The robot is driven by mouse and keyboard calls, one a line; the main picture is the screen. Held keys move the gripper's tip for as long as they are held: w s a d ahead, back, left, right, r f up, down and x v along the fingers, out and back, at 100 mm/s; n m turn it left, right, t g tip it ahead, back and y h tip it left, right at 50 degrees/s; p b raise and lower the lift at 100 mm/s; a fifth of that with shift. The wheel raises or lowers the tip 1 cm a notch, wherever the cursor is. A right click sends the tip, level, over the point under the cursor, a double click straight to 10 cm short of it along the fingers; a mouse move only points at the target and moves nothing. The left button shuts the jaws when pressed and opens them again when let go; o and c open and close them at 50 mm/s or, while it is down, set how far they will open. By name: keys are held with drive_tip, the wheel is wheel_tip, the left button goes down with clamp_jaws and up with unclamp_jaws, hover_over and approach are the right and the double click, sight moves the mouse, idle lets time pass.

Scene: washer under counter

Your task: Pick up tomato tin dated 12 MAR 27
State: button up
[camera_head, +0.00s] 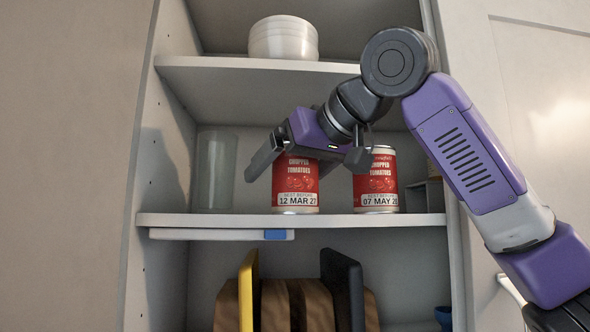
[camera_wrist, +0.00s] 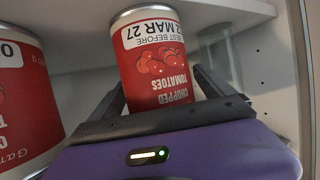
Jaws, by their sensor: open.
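The tomato tin dated 12 MAR 27 (camera_head: 297,188) stands upright on the middle shelf (camera_head: 240,221), a red tin with a white date band. In the wrist view this tin (camera_wrist: 155,62) appears upside down, between the two fingers. My gripper (camera_head: 304,167) is open in front of the tin's upper part, one finger to each side. It also shows in the wrist view (camera_wrist: 160,88); I cannot tell whether the fingers touch the tin. The gripper hides the tin's top in the head view.
A similar tin (camera_head: 376,184), dated 07 MAY with the year partly unreadable, stands close to the right. A clear glass (camera_head: 216,170) stands left. White bowls (camera_head: 283,38) sit on the shelf above. Boards (camera_head: 342,290) stand below. Cabinet side walls bound the shelf.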

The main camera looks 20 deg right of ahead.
drive_tip(key=c, duration=2)
clamp_jaws()
drive_tip(key=shift+r, duration=0.15)
